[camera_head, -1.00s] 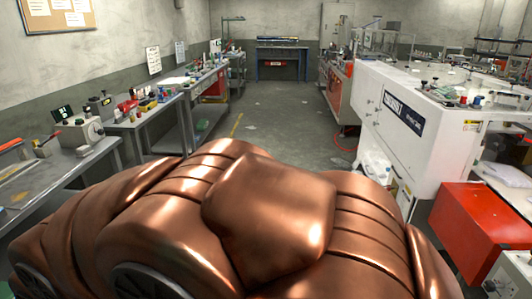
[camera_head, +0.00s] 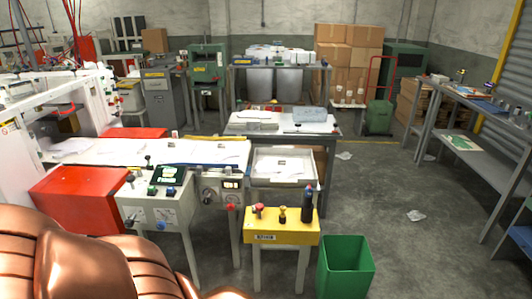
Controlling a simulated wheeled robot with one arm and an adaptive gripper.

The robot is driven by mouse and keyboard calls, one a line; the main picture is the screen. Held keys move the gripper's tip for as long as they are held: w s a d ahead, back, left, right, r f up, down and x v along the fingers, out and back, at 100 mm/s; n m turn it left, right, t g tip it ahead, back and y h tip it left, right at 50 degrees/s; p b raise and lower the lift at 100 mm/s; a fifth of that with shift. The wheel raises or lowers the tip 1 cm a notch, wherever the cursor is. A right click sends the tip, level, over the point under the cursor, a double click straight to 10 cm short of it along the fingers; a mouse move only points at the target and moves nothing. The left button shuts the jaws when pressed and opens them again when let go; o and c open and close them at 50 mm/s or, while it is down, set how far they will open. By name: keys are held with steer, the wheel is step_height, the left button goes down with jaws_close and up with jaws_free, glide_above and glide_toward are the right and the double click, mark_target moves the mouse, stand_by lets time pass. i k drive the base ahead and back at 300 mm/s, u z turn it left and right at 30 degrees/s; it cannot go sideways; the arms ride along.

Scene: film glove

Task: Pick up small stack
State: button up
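My gripper is not in view; only copper-coloured parts of my own body show at the lower left. Several paper piles could be the small stack, and I cannot tell which one is meant. A low grey-white stack (camera_head: 254,126) lies on the left of a grey table (camera_head: 322,137) in the middle. White sheets lie in a shallow tray (camera_head: 262,179) nearer to me. More white sheets (camera_head: 200,155) lie spread on the long machine bed to its left.
A control panel (camera_head: 160,190), a yellow bottle stand (camera_head: 282,232) and a green bin (camera_head: 345,265) stand in front of me. A white machine (camera_head: 75,110) is at left. Grey shelving (camera_head: 480,150) is at right. The floor (camera_head: 400,240) between is mostly clear, with scattered paper scraps.

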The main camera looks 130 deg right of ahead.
mark_target(222, 152)
steer(key=z, duration=4.4)
steer(key=k, duration=0.35)
steer(key=z, duration=0.5)
steer(key=i, duration=1.9)
steer(key=u, duration=1.75)
steer(key=i, duration=0.7)
steer(key=u, duration=0.7)
